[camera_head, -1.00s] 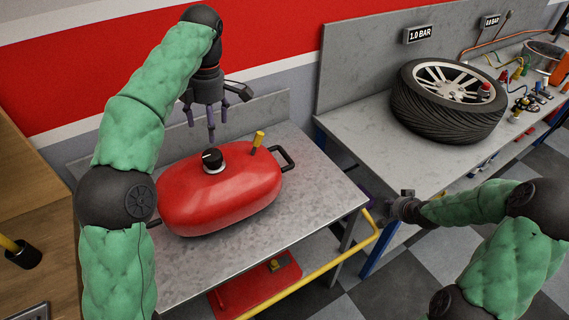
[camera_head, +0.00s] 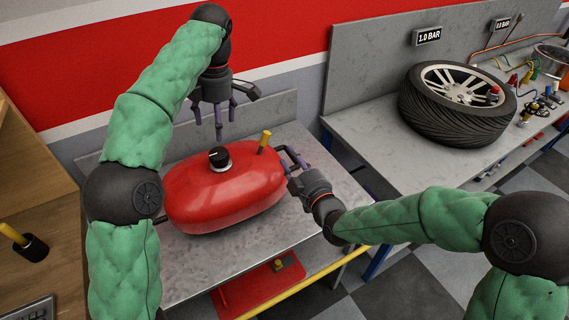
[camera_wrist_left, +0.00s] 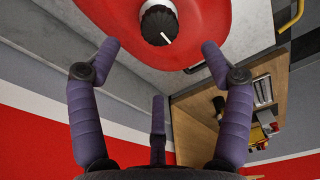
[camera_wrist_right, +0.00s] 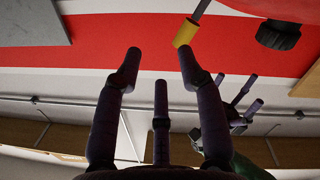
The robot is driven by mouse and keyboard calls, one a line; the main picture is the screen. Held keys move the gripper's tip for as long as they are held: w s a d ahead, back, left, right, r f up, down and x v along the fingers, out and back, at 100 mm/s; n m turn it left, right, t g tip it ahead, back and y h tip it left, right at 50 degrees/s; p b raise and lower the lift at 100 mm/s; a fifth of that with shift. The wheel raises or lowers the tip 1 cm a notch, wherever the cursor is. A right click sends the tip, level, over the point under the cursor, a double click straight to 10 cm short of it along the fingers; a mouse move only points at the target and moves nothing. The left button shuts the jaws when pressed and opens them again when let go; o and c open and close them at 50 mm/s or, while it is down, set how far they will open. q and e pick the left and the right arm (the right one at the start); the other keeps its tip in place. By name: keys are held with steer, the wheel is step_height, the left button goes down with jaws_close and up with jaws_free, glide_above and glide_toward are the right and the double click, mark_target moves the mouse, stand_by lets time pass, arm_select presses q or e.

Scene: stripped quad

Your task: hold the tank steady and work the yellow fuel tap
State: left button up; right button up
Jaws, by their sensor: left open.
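The red tank (camera_head: 222,196) lies on the grey metal bench. It has a black cap or knob (camera_head: 219,158) on top, which also shows in the left wrist view (camera_wrist_left: 157,24). The yellow tap (camera_head: 264,140) stands up at its right end; its yellow tip shows in the right wrist view (camera_wrist_right: 185,33). My left gripper (camera_head: 217,132) is open, fingers pointing down, above and behind the black knob, apart from it. My right gripper (camera_head: 289,162) is at the tank's right end by the black handle; its fingers are spread and empty (camera_wrist_right: 159,62). Contact with the handle cannot be told.
A tyre (camera_head: 457,103) lies on the workbench to the right, beside tools and hoses. A red tray-like item (camera_head: 259,288) and a yellow rail (camera_head: 318,288) are below the bench front. A wooden cabinet (camera_head: 35,175) is at the left. The bench front is clear.

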mark_target(218, 153)
steer(key=shift+s+a+r+n+y, duration=0.2)
steer(key=shift+s+a+n, duration=0.1)
steer(key=shift+s+a, duration=0.25)
steer(key=shift+s+a+r+n+y, duration=0.2)
steer(key=shift+s+a+n, duration=0.1)
steer(key=shift+a, duration=0.35)
arm_select(q)
steer(key=shift+f, duration=0.2)
arm_select(e)
steer(key=shift+s+a, duration=0.1)
steer(key=shift+a, duration=0.05)
arm_select(q)
steer(key=f, duration=0.3)
steer(key=a+f, duration=0.1)
steer(key=f, duration=0.6)
steer(key=shift+s+a+f, duration=0.1)
steer(key=shift+a+f, duration=0.05)
steer(key=shift+c, duration=0.3)
